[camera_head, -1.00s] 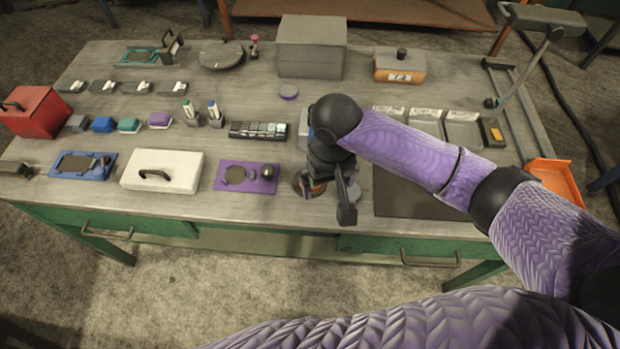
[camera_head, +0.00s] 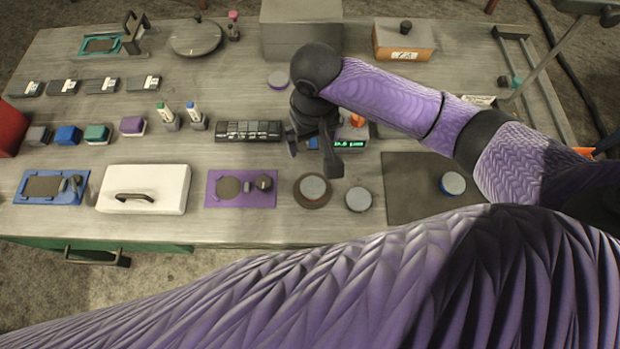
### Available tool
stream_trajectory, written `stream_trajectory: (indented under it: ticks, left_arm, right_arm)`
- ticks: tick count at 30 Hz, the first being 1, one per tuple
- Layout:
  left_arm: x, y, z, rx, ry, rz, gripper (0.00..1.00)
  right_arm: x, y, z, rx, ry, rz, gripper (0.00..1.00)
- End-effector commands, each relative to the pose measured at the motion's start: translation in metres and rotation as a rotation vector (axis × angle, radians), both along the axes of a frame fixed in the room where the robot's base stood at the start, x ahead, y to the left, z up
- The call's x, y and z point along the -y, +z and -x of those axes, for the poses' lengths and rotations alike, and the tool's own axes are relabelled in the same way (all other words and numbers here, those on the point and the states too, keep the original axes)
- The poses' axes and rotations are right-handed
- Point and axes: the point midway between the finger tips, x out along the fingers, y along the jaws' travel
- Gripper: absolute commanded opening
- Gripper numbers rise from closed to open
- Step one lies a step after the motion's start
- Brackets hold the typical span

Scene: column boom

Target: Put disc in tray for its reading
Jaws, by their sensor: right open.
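My right gripper (camera_head: 314,160) is open and empty, pointing down above the table in front of a device with a green lit display (camera_head: 350,142). A grey-topped disc (camera_head: 312,187) sits on a brown round base just in front of the gripper. Another grey disc (camera_head: 358,199) lies to its right. A blue-edged disc (camera_head: 453,184) lies on the dark mat (camera_head: 410,205). A purple-edged disc (camera_head: 278,80) lies farther back. My right arm hides the trays, apart from what may be a label (camera_head: 478,100). The display's reading is partly covered and too small to tell. My left gripper is out of view.
A purple plate (camera_head: 213,190), a white lidded box (camera_head: 170,178) and a blue plate (camera_head: 30,196) stand along the front left. A black segmented strip (camera_head: 248,131) lies left of the gripper. A grey box (camera_head: 300,35) and an orange-fronted box (camera_head: 404,42) stand behind.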

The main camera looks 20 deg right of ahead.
Motion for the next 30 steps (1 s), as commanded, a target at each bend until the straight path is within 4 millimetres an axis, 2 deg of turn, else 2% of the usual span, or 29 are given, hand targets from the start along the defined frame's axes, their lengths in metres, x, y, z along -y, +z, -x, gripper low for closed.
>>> stream_trajectory:
  ticks: [1, 6, 12, 23, 30]
  left_arm:
    - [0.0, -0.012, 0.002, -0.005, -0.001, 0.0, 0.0]
    - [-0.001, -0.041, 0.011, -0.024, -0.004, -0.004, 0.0]
    - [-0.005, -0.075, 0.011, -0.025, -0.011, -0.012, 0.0]
    - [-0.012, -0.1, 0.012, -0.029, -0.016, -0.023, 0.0]
    - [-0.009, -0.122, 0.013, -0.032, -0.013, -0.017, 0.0]
  right_arm:
    - [0.0, -0.013, 0.0, -0.002, 0.0, 0.0, 1.0]
    - [0.0, -0.042, 0.001, -0.007, 0.0, 0.0, 1.0]
    - [0.0, -0.079, 0.001, -0.013, 0.0, -0.001, 1.0]
    - [0.0, -0.133, 0.002, -0.017, -0.001, 0.001, 1.0]
    - [-0.002, -0.179, 0.006, -0.017, 0.0, 0.001, 1.0]
